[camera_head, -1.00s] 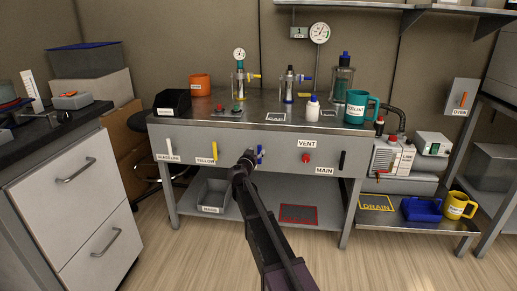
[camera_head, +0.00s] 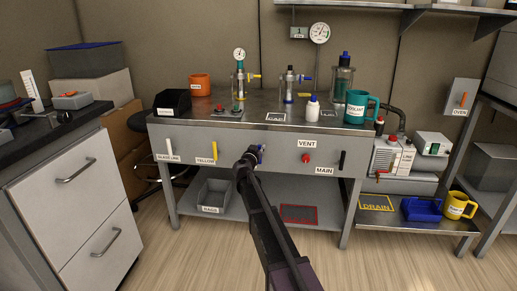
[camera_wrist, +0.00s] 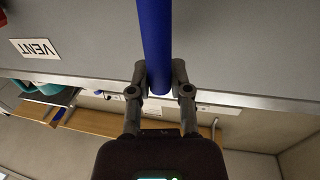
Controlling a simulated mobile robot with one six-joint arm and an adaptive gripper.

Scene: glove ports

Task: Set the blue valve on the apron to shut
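The blue valve handle (camera_head: 262,152) sits on the grey front apron of the bench, between the yellow handle and the red vent knob. My gripper (camera_head: 250,154) is right at it and partly hides it. In the wrist view, the blue handle (camera_wrist: 155,45) runs down from the top edge, and its end lies between the two fingertips of my gripper (camera_wrist: 160,78). The fingers appear to touch it on both sides, so the gripper looks shut on it. The valve's base and any label for it are hidden.
Other apron controls are a white handle (camera_head: 169,149), a yellow handle (camera_head: 214,151), the red vent knob (camera_head: 306,159) and a black main handle (camera_head: 342,160). A grey bin (camera_head: 214,192) sits on the lower shelf. Glassware and mugs stand on the bench top.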

